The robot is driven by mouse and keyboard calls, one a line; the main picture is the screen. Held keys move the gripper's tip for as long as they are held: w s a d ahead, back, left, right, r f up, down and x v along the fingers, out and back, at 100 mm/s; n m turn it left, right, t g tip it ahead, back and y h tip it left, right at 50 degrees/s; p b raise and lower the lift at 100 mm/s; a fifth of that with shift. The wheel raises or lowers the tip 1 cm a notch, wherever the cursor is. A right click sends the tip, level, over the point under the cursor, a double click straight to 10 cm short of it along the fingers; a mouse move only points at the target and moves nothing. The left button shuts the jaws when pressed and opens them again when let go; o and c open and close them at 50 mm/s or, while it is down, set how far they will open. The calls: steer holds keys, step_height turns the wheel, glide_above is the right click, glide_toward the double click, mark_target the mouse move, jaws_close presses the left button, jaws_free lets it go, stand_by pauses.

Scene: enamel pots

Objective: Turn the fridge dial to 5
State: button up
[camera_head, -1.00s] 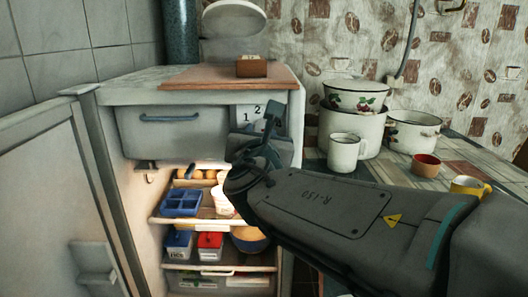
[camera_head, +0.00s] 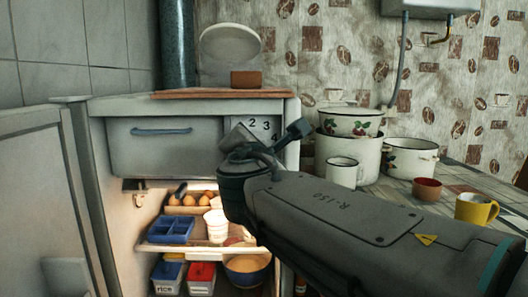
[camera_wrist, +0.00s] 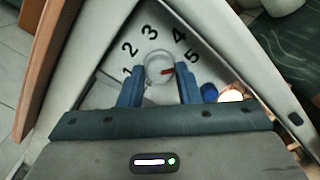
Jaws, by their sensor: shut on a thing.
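The fridge dial (camera_wrist: 157,62) is a pale round knob with a red mark in the wrist view. The red mark points right, roughly toward the printed 5 (camera_wrist: 193,55). The digits 1 to 4 run round its left and upper side. My gripper (camera_wrist: 158,82) has a blue finger on each side of the dial and is shut on it. In the head view my gripper (camera_head: 240,140) is at the number panel (camera_head: 268,123) on the fridge's upper right front. It hides the dial there; 2, 3 and 4 show.
The fridge door (camera_head: 35,190) stands open at the left, showing lit shelves with eggs, boxes and a bowl (camera_head: 247,268). At the right, enamel pots (camera_head: 345,150), a white mug (camera_head: 343,172) and a yellow mug (camera_head: 477,208) stand on the counter.

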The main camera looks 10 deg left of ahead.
stand_by(0.4)
steer(key=o, duration=1)
steer(key=shift+a, duration=0.1)
steer(key=shift+c, duration=0.2)
